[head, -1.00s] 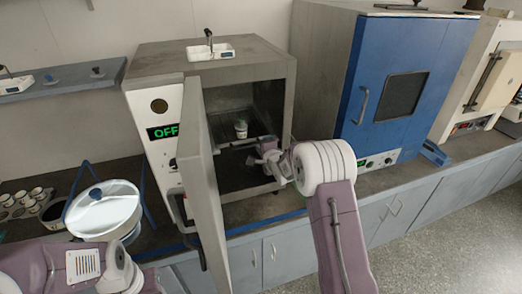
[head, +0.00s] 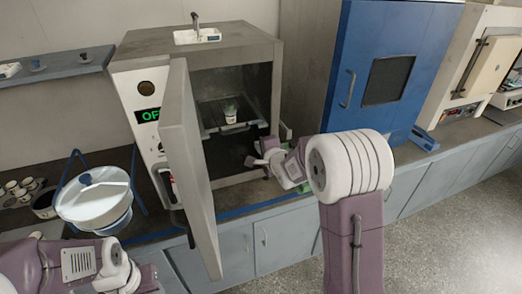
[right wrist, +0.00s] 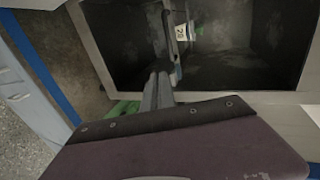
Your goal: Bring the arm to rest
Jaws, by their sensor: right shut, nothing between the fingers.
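My right gripper (head: 254,161) is shut and empty. It is at the open front of the grey oven (head: 200,55), low and to the right, below the inner shelf. In the right wrist view its closed fingers (right wrist: 161,72) point toward the chamber. A small pale cup with green on top (head: 230,114) stands upright on the shelf (head: 212,127), apart from the gripper. My left arm shows at the lower left, but its gripper is out of view.
The oven door (head: 190,165) stands open to the left of my right gripper. The display (head: 149,115) is green and partly hidden by the door. A blue cabinet (head: 385,80) stands to the right. A white lidded pot (head: 95,200) is at the left.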

